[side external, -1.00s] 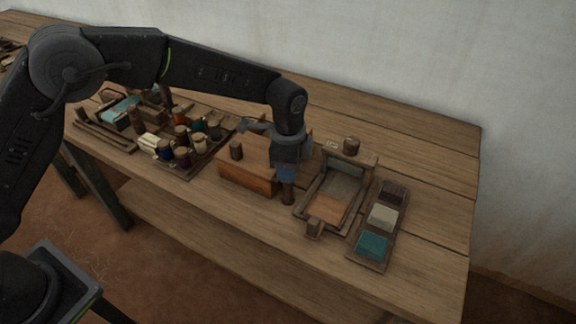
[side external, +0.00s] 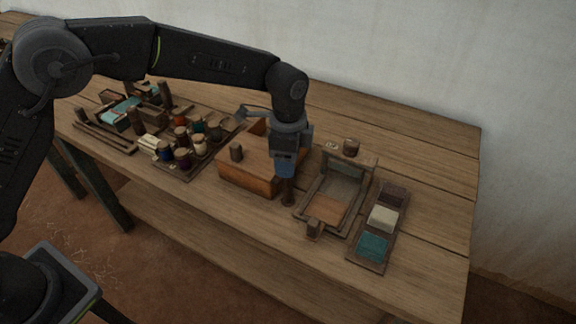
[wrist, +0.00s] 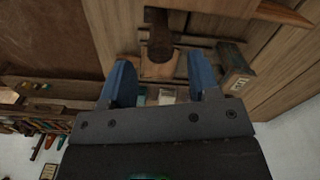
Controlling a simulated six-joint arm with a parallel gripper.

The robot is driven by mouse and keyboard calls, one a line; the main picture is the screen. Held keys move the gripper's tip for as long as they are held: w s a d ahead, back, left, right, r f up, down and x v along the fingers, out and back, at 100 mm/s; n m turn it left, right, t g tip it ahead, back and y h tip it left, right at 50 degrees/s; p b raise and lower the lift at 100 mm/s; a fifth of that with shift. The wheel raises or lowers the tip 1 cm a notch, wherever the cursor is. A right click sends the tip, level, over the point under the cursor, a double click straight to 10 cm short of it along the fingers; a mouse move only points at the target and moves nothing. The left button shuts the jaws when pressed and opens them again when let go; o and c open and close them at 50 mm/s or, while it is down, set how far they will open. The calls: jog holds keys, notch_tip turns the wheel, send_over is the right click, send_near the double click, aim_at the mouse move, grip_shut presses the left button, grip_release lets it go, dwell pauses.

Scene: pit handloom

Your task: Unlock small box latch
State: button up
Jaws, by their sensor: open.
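A dark upright peg (side external: 288,195) stands just right of the box's front corner. My gripper (side external: 285,176) points down just above this peg. In the wrist view, my gripper (wrist: 161,78) has its blue fingers apart, and the dark peg (wrist: 160,38) shows in line with the gap between them, apart from both fingers. I cannot tell which part is the latch. My gripper hides part of the box's right side.
A wooden frame tray (side external: 299,213) lies right of the gripper. A narrow tray with dark, cream and teal blocks (side external: 372,247) is farther right. Several thread spools (side external: 182,158) stand left of the box. The front right tabletop (side external: 430,270) is clear.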

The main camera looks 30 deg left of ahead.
notch_tip(320, 180, up, 11)
jog(key=shift+f, duration=0.2)
dwell(0.4)
jog(key=s+a+r+n+t, duration=0.3)
jog(key=s+a+r+n, duration=0.6)
jog(key=s+a, duration=0.4)
jog(key=s+a+f+n+t, duration=0.1)
jog(key=s+a+f+n, duration=0.1)
jog(key=s, duration=0.5)
jog(key=s+a+f+n+t, duration=0.1)
jog(key=s+a+f+n, duration=0.1)
jog(key=s+a, duration=0.3)
jog(key=shift+s+n+t, duration=0.3)
jog(key=shift+s+n, duration=0.5)
jog(key=shift+s, duration=0.35)
